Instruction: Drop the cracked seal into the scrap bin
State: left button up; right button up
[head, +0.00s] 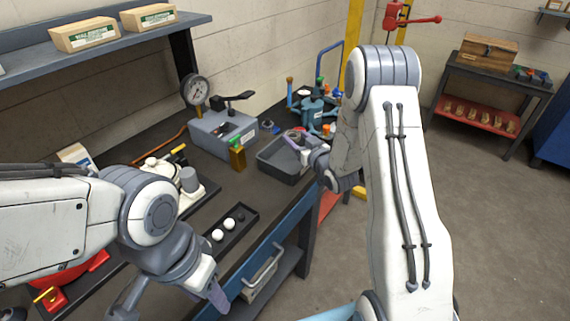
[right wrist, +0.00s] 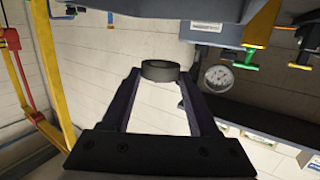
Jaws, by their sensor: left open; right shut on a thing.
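My right gripper (head: 299,141) is over a grey open bin (head: 268,165) on the bench, at the bin's far right part. In the right wrist view, the same gripper (right wrist: 160,75) is shut on a dark ring-shaped seal (right wrist: 161,72), held between the fingertips. I cannot make out a crack, and the seal is not clear in the head view. No label shows on the grey bin, so I cannot tell whether it is the scrap bin.
A grey gauge fixture (head: 222,133) and an amber bottle (head: 237,155) stand left of the bin. A teal motor (head: 314,113) stands behind it. A black tray (head: 235,227) with white and dark balls lies nearer. A pale crate (head: 263,274) is on the lower shelf.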

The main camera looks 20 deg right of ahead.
jog(key=shift+w+d+f+b, duration=0.3)
jog(key=shift+f+b, duration=0.3)
jog(key=shift+f, duration=0.4)
jog(key=shift+w+d+f+b, duration=0.25)
jog(key=shift+f+b, duration=0.4)
jog(key=shift+f, duration=0.35)
jog(key=shift+w+d+f+b, duration=0.25)
jog(key=shift+f+b, duration=0.35)
jog(key=shift+f, duration=0.4)
jog(key=o, duration=1.4)
jog(key=shift+s, duration=0.15)
